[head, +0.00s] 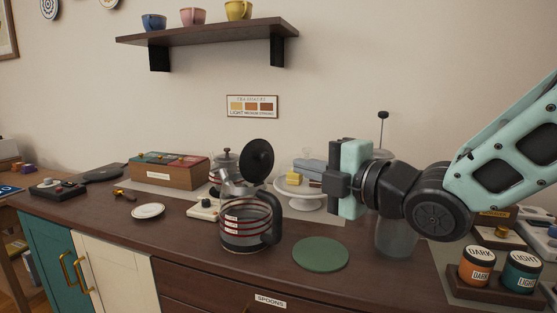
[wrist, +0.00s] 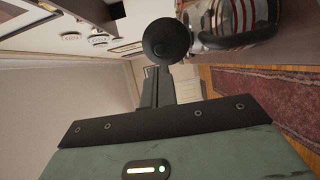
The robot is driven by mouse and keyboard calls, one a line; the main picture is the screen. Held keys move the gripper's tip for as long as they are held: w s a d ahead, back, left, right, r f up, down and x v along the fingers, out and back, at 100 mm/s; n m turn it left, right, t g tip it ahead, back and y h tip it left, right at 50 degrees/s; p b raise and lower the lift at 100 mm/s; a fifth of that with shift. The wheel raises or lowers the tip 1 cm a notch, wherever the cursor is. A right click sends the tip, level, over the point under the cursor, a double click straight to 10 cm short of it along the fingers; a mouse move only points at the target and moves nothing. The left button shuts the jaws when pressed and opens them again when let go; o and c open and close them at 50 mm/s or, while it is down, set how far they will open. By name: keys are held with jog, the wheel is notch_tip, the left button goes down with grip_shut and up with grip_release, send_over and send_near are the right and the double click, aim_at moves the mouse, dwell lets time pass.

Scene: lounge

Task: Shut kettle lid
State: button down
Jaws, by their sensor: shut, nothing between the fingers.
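The glass kettle (head: 243,238) with red bands stands upright on the counter, its black handle on the right. Its round black lid (head: 257,158) is open, tilted up above the handle side. In the wrist view the lid (wrist: 166,41) is a dark disc just beyond my fingertips, with the kettle (wrist: 235,38) at the top right. My gripper (head: 304,169) is shut and empty, to the right of the raised lid at about its height in the head view. A gap shows between them there; in the wrist view the fingers (wrist: 154,84) overlap the lid's lower edge, so contact is unclear.
A white cake stand (head: 300,190) with food is behind my gripper. A green round mat (head: 320,255) lies right of the kettle. A glass press (head: 226,165), wooden tea box (head: 165,172) and small plate (head: 148,211) are behind and left. Canisters (head: 475,266) stand right.

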aim_at(258, 142)
jog(key=x, duration=0.7)
jog(key=shift+p, duration=0.35)
jog(key=shift+w+r, duration=0.1)
jog(key=shift+r, duration=0.05)
